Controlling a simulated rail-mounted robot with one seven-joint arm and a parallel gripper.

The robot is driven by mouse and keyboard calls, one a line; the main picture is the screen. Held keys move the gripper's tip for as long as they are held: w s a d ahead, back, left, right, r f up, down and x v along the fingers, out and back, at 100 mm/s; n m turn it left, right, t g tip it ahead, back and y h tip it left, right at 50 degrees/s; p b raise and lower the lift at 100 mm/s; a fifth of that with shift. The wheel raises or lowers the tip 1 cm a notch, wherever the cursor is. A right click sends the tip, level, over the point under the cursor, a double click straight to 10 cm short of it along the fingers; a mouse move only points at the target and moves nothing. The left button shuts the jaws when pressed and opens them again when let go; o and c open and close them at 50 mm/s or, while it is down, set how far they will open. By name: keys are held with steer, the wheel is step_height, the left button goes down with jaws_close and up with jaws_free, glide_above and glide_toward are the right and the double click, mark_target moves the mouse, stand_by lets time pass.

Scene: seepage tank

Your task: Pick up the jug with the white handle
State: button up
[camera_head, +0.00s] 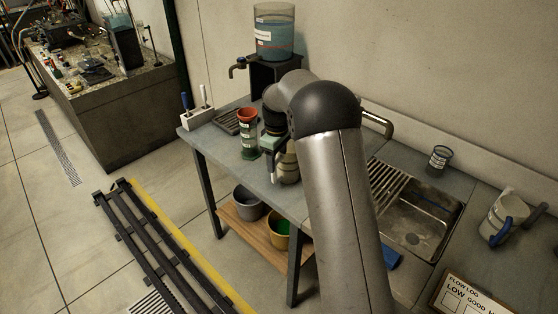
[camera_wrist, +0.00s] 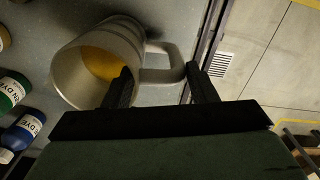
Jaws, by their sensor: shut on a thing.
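The jug with the pale, whitish handle (camera_head: 288,167) is on the bench, partly hidden behind my arm in the head view. In the wrist view the jug (camera_wrist: 80,68) shows its open mouth with yellow-orange inside, and its handle (camera_wrist: 167,52) points toward my fingers. My gripper (camera_wrist: 160,78) has one finger on each side of the handle and is shut on it. In the head view my gripper (camera_head: 272,145) is largely hidden by my wrist. I cannot tell whether the jug is clear of the bench.
A jug with a blue handle (camera_head: 502,217) stands right of the sink (camera_head: 418,222). Green-labelled (camera_wrist: 13,88) and blue-labelled (camera_wrist: 24,130) dye bottles are close to the jug. A water tank (camera_head: 274,32) stands behind. A funnel-topped column (camera_head: 248,135) is left of the jug.

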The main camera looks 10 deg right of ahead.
steer(key=shift+r, duration=1.15)
steer(key=s+a+r+b, duration=0.1)
steer(key=s+r+b, duration=0.1)
steer(key=s+r, duration=0.2)
step_height(320, 180, up, 2)
steer(key=shift+s+a+r, duration=0.1)
steer(key=shift+s+a, duration=0.05)
steer(key=shift+s, duration=0.05)
steer(key=s+r, duration=0.1)
steer(key=s, duration=0.1)
steer(key=s+a+r+b, duration=0.1)
steer(key=s, duration=0.1)
steer(key=s+r, duration=0.1)
steer(key=s, duration=0.1)
steer(key=shift+s+a+b, duration=0.1)
steer(key=shift+a+b, duration=0.3)
steer(key=shift+s+a+r+b, duration=0.2)
steer(key=shift+s+r, duration=0.15)
steer(key=shift+s, duration=0.35)
steer(key=shift+s+a+r+b, duration=0.1)
steer(key=shift+s+a+r, duration=0.2)
steer(key=shift+s, duration=0.4)
steer(key=shift+d, duration=0.1)
